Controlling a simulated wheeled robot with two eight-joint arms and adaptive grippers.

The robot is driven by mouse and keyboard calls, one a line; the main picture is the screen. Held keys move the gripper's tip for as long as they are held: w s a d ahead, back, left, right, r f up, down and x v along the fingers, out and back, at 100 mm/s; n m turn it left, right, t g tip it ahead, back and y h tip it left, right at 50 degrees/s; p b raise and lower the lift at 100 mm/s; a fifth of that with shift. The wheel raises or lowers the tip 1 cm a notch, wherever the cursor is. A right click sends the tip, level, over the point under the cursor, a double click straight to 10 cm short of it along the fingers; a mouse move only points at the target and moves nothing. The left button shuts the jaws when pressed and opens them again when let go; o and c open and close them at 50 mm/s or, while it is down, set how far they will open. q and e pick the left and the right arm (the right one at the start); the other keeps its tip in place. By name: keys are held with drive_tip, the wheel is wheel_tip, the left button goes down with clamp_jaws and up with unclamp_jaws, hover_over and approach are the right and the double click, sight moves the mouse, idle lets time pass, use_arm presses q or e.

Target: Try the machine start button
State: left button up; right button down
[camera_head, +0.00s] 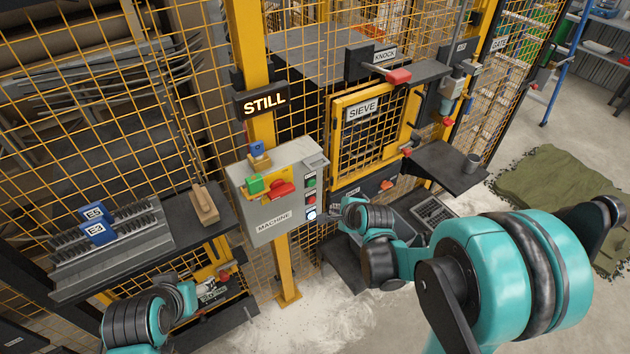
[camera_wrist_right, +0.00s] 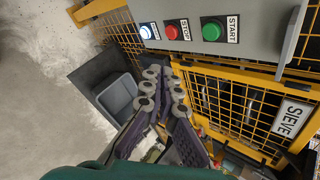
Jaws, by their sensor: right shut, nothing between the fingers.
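The grey machine box (camera_head: 262,222) is on a yellow post, with a red switch handle (camera_head: 280,189) and a green block (camera_head: 255,184) on its front. Its side panel has a green START button (camera_wrist_right: 212,31), a red STOP button (camera_wrist_right: 178,30) and a lit white-blue button (camera_wrist_right: 149,30). In the head view START (camera_head: 311,182) is uppermost. My right gripper (camera_wrist_right: 165,87) is shut and empty, beside the panel's lower end and apart from START in the wrist view. My left gripper (camera_head: 213,289) is low at the left, below the shelf; its fingers are too small to judge.
A lit sign reads STILL (camera_head: 264,101) above the box. A yellow SIEVE door (camera_head: 375,135) and mesh fence stand to the right. A grey bin (camera_wrist_right: 118,98) lies below my right gripper. A dark shelf (camera_head: 215,230) holds a rack and blue tags.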

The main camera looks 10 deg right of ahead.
sight(311, 183)
drive_tip(key=shift+w+d+f+m, duration=0.15)
drive_tip(key=shift+w+f+m, duration=0.05)
drive_tip(key=shift+m, duration=0.4)
drive_tip(key=shift+w, duration=0.1)
drive_tip(key=w+a, duration=0.3)
drive_tip(key=w, duration=0.5)
drive_tip(key=shift+w, duration=0.15)
idle(1.3)
drive_tip(key=shift+w+a, duration=0.15)
drive_tip(key=shift+w, duration=0.15)
